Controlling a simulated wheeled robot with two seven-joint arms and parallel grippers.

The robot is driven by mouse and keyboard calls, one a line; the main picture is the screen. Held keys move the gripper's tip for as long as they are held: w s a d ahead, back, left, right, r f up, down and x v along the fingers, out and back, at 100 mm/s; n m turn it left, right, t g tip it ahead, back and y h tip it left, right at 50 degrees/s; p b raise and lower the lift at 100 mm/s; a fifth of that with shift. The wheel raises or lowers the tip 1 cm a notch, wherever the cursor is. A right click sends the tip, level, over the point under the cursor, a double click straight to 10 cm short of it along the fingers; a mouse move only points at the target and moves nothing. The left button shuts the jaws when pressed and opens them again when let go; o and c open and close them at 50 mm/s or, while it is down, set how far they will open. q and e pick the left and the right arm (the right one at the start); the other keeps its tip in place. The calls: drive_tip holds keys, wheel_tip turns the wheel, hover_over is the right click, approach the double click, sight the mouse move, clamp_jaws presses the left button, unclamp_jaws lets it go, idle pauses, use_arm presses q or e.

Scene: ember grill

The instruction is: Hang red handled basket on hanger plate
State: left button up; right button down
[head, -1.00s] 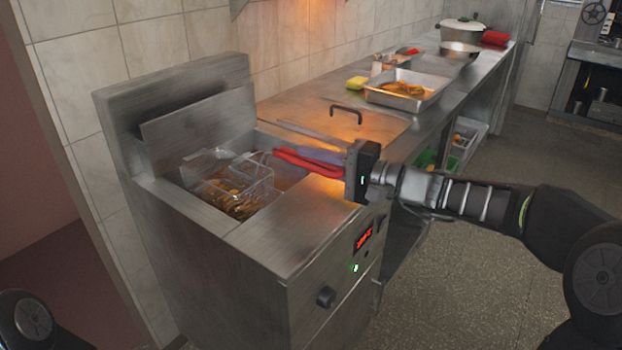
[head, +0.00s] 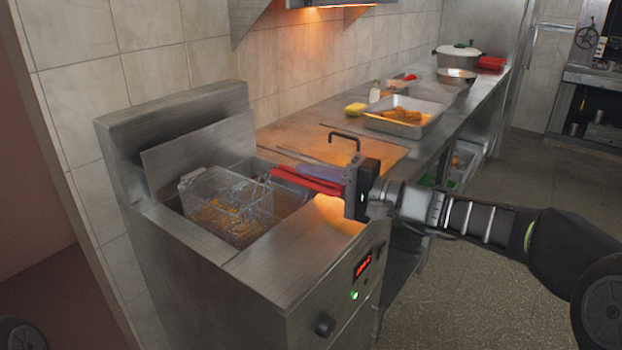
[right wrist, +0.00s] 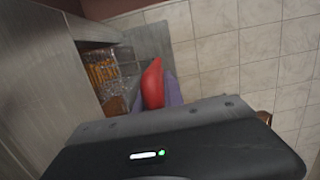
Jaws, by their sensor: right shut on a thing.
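The wire basket (head: 232,200) with golden fries sits in or just above the left part of the fryer well. Its red handle (head: 305,180) reaches right to my right gripper (head: 352,190), which is shut on it. In the right wrist view the red handle (right wrist: 152,84) stands out beyond the gripper body, and the fries (right wrist: 102,72) show to its left. A purple strip (head: 318,169) lies beside the handle; I cannot tell what it belongs to. The upright metal plate (head: 200,142) at the fryer's back appears to be the hanger plate. My left gripper is out of view.
The fryer's front rim (head: 290,262) is bare metal. A black bent handle (head: 345,137) rises behind my gripper. A hood hangs above.

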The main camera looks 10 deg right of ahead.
use_arm(q)
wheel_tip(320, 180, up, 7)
drive_tip(key=p, duration=0.6)
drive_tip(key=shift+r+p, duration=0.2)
drive_tip(key=shift+p, duration=0.2)
use_arm(e)
wheel_tip(320, 180, up, 14)
drive_tip(key=shift+f, duration=0.15)
